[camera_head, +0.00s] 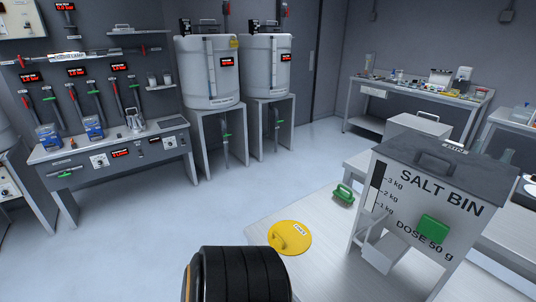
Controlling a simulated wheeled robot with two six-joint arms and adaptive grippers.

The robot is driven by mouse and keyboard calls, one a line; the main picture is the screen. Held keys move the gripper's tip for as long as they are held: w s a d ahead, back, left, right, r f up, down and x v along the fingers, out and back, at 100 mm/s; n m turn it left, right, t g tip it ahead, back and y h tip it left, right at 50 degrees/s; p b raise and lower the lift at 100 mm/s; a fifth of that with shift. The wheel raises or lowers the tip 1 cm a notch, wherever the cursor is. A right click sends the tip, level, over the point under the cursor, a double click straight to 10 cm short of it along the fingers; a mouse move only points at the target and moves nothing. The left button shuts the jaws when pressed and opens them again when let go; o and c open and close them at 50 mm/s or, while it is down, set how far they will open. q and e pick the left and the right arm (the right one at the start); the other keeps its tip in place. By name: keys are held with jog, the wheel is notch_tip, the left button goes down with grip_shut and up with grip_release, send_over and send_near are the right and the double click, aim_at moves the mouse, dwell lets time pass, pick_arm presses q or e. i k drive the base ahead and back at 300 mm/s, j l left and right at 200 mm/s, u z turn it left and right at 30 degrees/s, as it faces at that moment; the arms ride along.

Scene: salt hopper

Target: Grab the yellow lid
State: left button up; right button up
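The yellow lid (299,236) is a round flat disc with a raised yellow handle on its left side and a small white label. It lies flat on the light table (335,262), near the table's left edge. Neither of my grippers can be made out in the head view. Nothing is seen touching the lid.
A dark ribbed cylindrical shape (245,275) fills the bottom centre, just in front of the lid. The salt bin (405,185) stands on the table to the right. A green handled object (343,194) lies behind the lid. Open floor (215,215) is to the left.

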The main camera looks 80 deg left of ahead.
aim_at(289, 237)
jog(key=u, duration=2.15)
